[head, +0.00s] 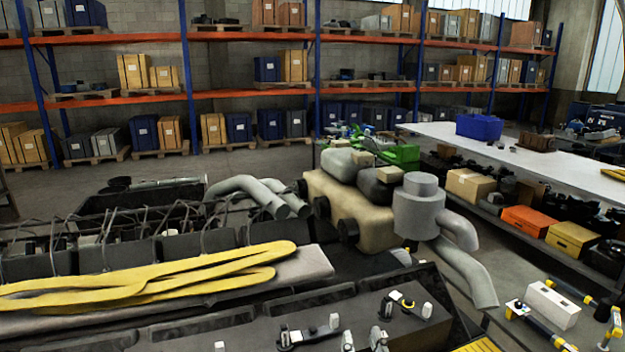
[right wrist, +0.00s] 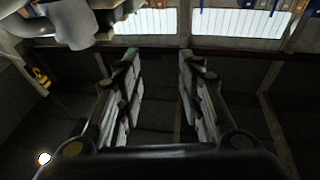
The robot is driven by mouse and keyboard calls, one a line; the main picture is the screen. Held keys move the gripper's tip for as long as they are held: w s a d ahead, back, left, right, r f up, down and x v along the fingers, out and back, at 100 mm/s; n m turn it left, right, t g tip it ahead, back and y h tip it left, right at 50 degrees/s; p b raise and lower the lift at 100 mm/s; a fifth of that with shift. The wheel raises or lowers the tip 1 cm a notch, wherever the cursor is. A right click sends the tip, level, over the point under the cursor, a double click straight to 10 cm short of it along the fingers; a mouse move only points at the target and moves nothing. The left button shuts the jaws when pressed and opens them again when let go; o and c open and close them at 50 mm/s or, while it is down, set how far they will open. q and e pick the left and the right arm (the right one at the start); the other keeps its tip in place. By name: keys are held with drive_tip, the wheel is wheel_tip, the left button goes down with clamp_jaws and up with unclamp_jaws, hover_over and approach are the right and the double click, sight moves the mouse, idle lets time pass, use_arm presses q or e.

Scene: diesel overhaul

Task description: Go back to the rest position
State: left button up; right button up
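My right gripper (right wrist: 160,58) fills the right wrist view. Its two dark fingers with grey pads stand well apart, and nothing is between them. Beyond the fingertips is dark space. In the head view, yellow-and-black jointed parts (head: 545,327) show at the lower right beside a white block (head: 552,303). I cannot tell whether they belong to my right arm. My left gripper does not show in the head view.
A large engine with grey pipes (head: 463,268) and yellow straps (head: 150,278) fills the foreground. A long white bench (head: 540,165) stands on the right with a blue bin (head: 479,127) on it. Loaded racks (head: 250,95) line the back wall. Open floor lies before them.

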drive_tip(key=s+a+f+n+g+y, duration=0.2)
drive_tip(key=s+f+n+g+y, duration=0.15)
drive_tip(key=s+f+g, duration=0.85)
drive_tip(key=s+d+f+m+g+h, duration=0.2)
drive_tip(key=s+d+f+g+h, duration=0.15)
drive_tip(key=s+d, duration=0.4)
drive_tip(key=s+d+f+m+g+h, duration=0.2)
drive_tip(key=s+d+f+h, duration=0.15)
drive_tip(key=s+d, duration=0.35)
wheel_tip(320, 180, down, 34)
drive_tip(key=s+a+g+b, duration=0.1)
drive_tip(key=s+b, duration=0.1)
drive_tip(key=b, duration=0.6)
drive_tip(key=s+d+f+b, duration=0.1)
drive_tip(key=s+f+b, duration=0.2)
drive_tip(key=s+f, duration=0.5)
drive_tip(key=s+d+f+n+g+b, duration=0.1)
drive_tip(key=s+f+b, duration=0.2)
drive_tip(key=s+f, duration=0.6)
wheel_tip(320, 180, down, 7)
drive_tip(key=shift+d+r, duration=0.1)
drive_tip(key=shift+d, duration=0.25)
